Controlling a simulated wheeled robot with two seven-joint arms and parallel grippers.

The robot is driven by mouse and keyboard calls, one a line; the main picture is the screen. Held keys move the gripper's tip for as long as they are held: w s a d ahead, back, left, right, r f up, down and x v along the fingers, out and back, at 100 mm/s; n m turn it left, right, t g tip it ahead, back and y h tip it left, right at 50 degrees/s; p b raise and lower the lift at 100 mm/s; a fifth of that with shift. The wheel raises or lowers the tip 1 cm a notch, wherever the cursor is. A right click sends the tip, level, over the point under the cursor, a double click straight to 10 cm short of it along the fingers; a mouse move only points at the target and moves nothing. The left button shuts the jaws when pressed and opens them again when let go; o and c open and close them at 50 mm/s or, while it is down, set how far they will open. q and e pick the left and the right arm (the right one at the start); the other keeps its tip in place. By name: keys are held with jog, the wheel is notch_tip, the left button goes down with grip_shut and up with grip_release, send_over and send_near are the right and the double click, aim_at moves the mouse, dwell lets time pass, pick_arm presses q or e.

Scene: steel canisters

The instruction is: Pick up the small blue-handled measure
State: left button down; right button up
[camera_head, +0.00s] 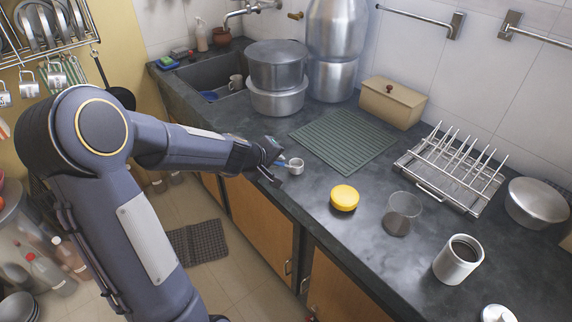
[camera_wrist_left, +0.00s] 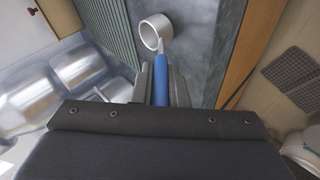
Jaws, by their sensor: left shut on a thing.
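The small measure (camera_head: 295,166) has a round metal cup and a blue handle. It is at the counter's front edge, left of the yellow-lidded container. My left gripper (camera_head: 272,165) is shut on its blue handle. In the left wrist view the measure's cup (camera_wrist_left: 155,31) sticks out beyond the fingertips, and the blue handle (camera_wrist_left: 161,80) lies between the fingers of my left gripper (camera_wrist_left: 160,88). I cannot tell whether the measure rests on the counter or is just above it. My right gripper is not in view.
The dark counter (camera_head: 310,200) holds a green ribbed mat (camera_head: 345,140), a yellow-lidded container (camera_head: 344,198), a clear glass (camera_head: 402,213), a steel canister (camera_head: 458,260) and a wire rack (camera_head: 452,170). Large pots (camera_head: 276,78) stand behind, beside the sink (camera_head: 205,85).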

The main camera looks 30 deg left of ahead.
pick_arm(q)
notch_tip(320, 180, up, 10)
jog(key=p, duration=0.8)
dwell(0.7)
